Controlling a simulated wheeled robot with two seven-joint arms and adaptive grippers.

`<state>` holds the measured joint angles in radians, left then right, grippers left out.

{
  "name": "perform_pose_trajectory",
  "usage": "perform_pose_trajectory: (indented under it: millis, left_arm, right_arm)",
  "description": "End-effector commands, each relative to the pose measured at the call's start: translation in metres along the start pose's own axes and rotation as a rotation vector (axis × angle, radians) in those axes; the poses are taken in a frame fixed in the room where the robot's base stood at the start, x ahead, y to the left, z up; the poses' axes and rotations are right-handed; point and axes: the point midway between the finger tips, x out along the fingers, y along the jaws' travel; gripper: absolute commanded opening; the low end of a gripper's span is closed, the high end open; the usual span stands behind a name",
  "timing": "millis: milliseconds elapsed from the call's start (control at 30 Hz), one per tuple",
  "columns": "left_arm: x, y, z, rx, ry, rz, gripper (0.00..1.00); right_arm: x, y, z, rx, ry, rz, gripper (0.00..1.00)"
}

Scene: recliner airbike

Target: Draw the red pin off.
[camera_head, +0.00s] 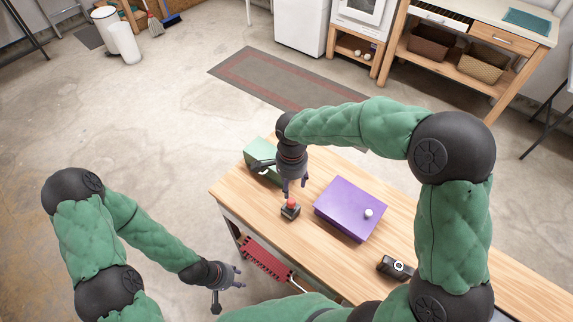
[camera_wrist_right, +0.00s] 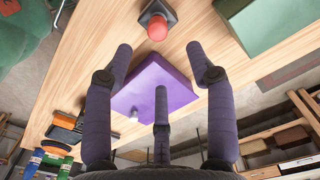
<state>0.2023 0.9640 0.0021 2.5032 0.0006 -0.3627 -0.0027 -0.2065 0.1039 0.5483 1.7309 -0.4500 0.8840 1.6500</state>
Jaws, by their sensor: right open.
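The red pin (camera_head: 291,202) sits upright in a small dark base (camera_head: 290,212) on the wooden table, left of the purple box. In the right wrist view the red pin's rounded top (camera_wrist_right: 157,27) shows near the top edge, on its dark base (camera_wrist_right: 160,12). My right gripper (camera_head: 294,188) is open and empty, pointing down just above the pin. Its spread fingers (camera_wrist_right: 160,62) also show in the wrist view, not touching the pin. My left gripper (camera_head: 230,287) hangs off the table's front left side, fingers spread and empty.
A purple box (camera_head: 350,208) with a pale knob (camera_head: 368,213) stands right of the pin. A green box (camera_head: 262,160) is behind my right gripper. A black device (camera_head: 396,267) lies nearer the front. A red rack (camera_head: 262,260) is below the tabletop.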

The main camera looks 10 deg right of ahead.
Motion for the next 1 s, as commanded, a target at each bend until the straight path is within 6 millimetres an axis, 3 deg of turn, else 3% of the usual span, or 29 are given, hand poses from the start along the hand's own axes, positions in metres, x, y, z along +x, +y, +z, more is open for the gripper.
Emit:
perform_pose_trajectory:
  millis: [600,1000]
  left_arm:
    - [0.02,-0.007,-0.001,0.0,-0.001,0.0,0.4]
    - [0.023,-0.008,-0.001,0.0,0.0,0.0,0.4]
  right_arm:
    - [0.089,0.001,0.0,0.0,-0.001,0.004,0.56]
    - [0.107,0.0,0.0,0.0,-0.001,0.001,0.56]
